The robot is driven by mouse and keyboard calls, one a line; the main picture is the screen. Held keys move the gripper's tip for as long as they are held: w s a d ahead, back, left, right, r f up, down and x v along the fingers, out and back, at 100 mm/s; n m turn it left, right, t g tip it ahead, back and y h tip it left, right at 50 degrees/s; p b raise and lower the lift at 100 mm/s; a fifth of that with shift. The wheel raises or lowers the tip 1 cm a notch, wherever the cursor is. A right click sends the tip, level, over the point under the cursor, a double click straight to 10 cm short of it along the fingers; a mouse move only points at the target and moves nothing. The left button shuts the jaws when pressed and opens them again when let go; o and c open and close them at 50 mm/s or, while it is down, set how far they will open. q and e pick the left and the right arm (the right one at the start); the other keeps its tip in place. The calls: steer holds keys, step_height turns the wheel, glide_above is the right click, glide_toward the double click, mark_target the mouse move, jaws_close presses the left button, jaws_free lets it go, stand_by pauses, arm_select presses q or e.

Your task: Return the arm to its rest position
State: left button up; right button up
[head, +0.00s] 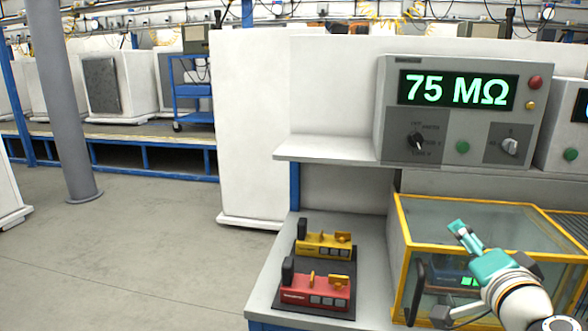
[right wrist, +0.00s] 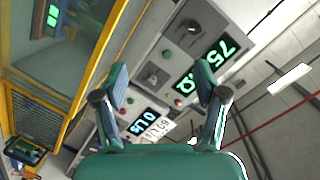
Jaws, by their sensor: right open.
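My right gripper (head: 463,236) shows at the lower right of the head view, teal at the end of my pale arm, in front of the yellow-framed clear case (head: 402,220). In the right wrist view its two teal fingers (right wrist: 162,82) are spread apart with nothing between them. My left gripper is not in view.
A grey meter (head: 455,140) reading 75 MΩ stands on a white shelf (head: 325,150). A yellow device (head: 323,245) and a red device (head: 315,291) sit on a dark tray on the bench. The bench's front left edge borders open grey floor (head: 140,265).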

steer(key=w+a+f+n+g+y+p, duration=0.1)
steer(key=a+f+n+g+y+p, duration=0.2)
steer(key=f, duration=1.1)
steer(key=a+f+n+g, duration=0.3)
steer(key=a+f+g, duration=0.15)
steer(key=f, duration=0.85)
steer(key=s+a+f+n+g+y+p, duration=0.1)
steer(key=s+a+f+g, duration=0.3)
steer(key=s+f, duration=0.6)
steer(key=s+a+f+n+g+y+p, duration=0.2)
steer(key=s+a+f, duration=0.4)
steer(key=s+f, duration=0.5)
steer(key=shift+s+a+f+n+g+y, duration=0.25)
steer(key=shift+s+n+g+y, duration=0.15)
steer(key=shift+n+g, duration=0.5)
steer(key=shift+w, duration=0.1)
jaws_close()
